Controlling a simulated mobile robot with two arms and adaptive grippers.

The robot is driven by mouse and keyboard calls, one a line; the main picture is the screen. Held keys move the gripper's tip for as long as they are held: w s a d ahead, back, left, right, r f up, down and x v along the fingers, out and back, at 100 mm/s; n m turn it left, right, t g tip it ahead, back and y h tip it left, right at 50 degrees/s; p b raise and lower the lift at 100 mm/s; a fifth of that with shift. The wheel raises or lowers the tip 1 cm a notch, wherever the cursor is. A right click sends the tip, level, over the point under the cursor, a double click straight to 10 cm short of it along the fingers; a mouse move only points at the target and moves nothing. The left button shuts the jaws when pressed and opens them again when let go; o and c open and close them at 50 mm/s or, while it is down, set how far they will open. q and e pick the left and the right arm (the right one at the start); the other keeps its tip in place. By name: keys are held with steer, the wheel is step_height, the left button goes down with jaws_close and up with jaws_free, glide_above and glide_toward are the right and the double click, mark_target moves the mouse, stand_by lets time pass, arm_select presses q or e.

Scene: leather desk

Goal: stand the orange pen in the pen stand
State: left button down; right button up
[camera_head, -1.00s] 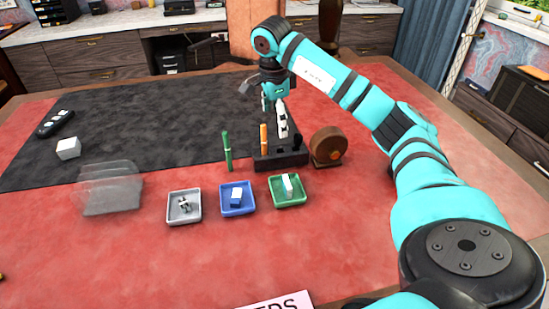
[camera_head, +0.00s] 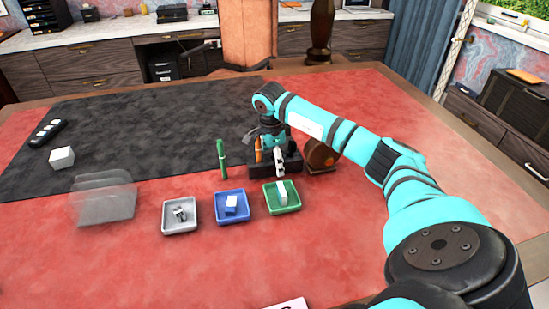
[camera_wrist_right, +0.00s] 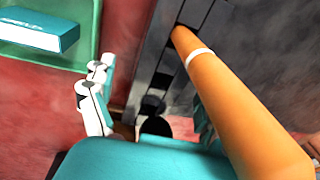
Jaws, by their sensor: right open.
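The orange pen (camera_head: 258,149) stands upright at the left end of the dark pen stand (camera_head: 290,167). In the wrist view the orange pen (camera_wrist_right: 235,100) looms large and close, with a white ring, its far end at a slot of the stand (camera_wrist_right: 188,15). My right gripper (camera_head: 279,160) is low at the stand, just right of the pen, open. In the wrist view my right gripper (camera_wrist_right: 148,95) shows one white finger left of the pen; the other is mostly hidden behind the pen. It does not appear closed on the pen. My left gripper is out of view.
A green pen (camera_head: 222,160) stands upright just left of the stand. A brown round object (camera_head: 321,156) is close on the right. Grey (camera_head: 180,230), blue (camera_head: 232,219) and green (camera_head: 282,208) trays with small items lie in front. The right side of the desk is clear.

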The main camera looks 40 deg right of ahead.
steer(key=c, duration=1.7)
jaws_close()
steer(key=shift+r, duration=0.1)
step_height(320, 180, up, 18)
